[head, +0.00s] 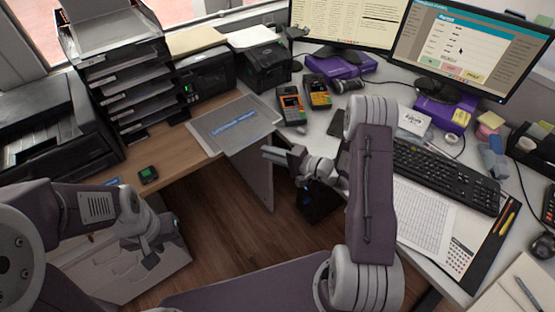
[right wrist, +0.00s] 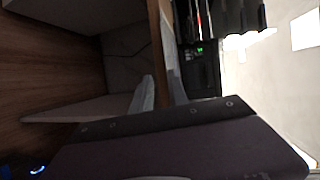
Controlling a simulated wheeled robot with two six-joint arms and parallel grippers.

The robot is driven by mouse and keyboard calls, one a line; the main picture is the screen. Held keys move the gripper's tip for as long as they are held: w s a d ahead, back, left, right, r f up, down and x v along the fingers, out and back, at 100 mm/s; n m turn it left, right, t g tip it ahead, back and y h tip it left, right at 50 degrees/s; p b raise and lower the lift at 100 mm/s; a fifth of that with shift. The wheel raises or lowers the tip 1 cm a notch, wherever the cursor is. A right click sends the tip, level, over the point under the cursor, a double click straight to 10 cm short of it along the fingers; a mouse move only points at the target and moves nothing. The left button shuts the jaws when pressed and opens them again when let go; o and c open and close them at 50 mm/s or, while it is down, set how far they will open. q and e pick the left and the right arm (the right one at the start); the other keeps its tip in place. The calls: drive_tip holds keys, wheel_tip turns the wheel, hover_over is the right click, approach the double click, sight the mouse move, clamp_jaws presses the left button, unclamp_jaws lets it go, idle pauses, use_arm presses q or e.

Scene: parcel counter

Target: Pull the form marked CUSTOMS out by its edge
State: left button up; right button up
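A grey sheet with a blue printed label (head: 236,123) lies on top of pale papers at the edge of the wooden desk. The label is too small to read surely; it may be the CUSTOMS form. My right gripper (head: 266,153) is just off the sheet's near right corner, beyond the desk edge. Its two fingers (right wrist: 160,88) look apart in the right wrist view, one on each side of the desk-edge level. I cannot tell whether they touch the sheet. My left gripper (head: 150,250) hangs at the lower left, away from the papers; its fingers are unclear.
A black letter-tray rack (head: 122,75) and a printer (head: 55,125) stand at the left. Two card terminals (head: 304,102) are right of the sheet. A small dark device (head: 148,174) sits on the wood. A keyboard (head: 447,176) and monitors fill the right desk. Open floor (head: 225,220) lies between.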

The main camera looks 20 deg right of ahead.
sight(255, 141)
drive_tip(key=shift+w+a+b, duration=0.35)
drive_tip(key=shift+w+a, duration=0.1)
drive_tip(key=shift+w, duration=0.65)
drive_tip(key=shift+w+a+b, duration=0.35)
drive_tip(key=shift+w+a, duration=0.1)
drive_tip(key=shift+w, duration=0.6)
drive_tip(key=shift+w+a+b, duration=0.35)
drive_tip(key=shift+w+a, duration=0.1)
drive_tip(key=shift+w, duration=0.65)
clamp_jaws()
